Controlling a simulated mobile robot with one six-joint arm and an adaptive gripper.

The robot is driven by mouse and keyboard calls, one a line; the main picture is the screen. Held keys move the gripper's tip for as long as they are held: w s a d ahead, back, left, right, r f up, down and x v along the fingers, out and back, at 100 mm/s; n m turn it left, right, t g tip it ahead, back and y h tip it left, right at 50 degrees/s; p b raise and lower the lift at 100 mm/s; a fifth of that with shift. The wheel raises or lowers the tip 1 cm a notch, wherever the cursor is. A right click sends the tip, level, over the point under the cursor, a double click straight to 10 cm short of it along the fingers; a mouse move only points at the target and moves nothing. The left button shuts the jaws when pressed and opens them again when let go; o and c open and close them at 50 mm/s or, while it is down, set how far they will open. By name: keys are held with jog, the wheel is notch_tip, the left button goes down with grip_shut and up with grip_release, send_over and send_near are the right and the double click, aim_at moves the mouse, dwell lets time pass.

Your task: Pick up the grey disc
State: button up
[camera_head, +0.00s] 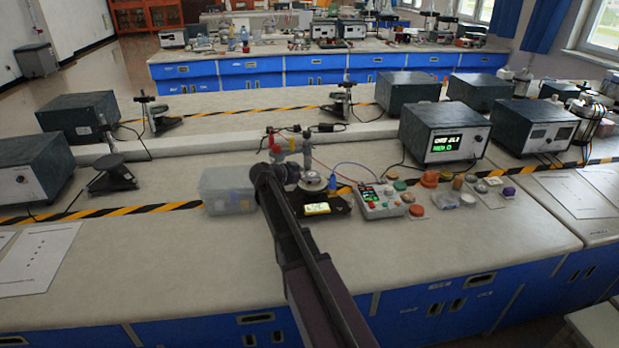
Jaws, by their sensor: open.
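Several small round pieces lie to the right of the control box. A small greyish disc (481,188) is among them, but it is too small to be sure that it is the grey disc. A round silver-grey piece (312,181) also shows on the black device with a lit yellow display (317,209); I cannot tell whether it is a loose disc or part of the device. My gripper (297,172) is over the bench just left of that piece, at the end of my dark arm. It is open; its fingertips are hard to make out.
A clear plastic bin (228,190) stands left of my arm. The control box (380,201) with buttons and cables is to the right. Orange (417,211) and purple (508,192) pieces lie nearby. Dark instrument boxes (445,135) stand behind. The bench front (430,250) is clear.

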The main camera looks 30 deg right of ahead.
aim_at(308, 176)
jog(key=c, duration=1)
jog(key=shift+r, duration=0.25)
notch_tip(308, 176, up, 4)
jog(key=p, duration=0.4)
jog(key=shift+f, duration=0.2)
jog(key=s, duration=1)
jog(key=s+r+p, duration=0.1)
jog(key=s, duration=0.5)
jog(key=shift+d, duration=0.2)
notch_tip(308, 176, up, 5)
jog(key=p, duration=0.5)
jog(key=shift+s+r, duration=0.15)
jog(key=shift+r, duration=0.05)
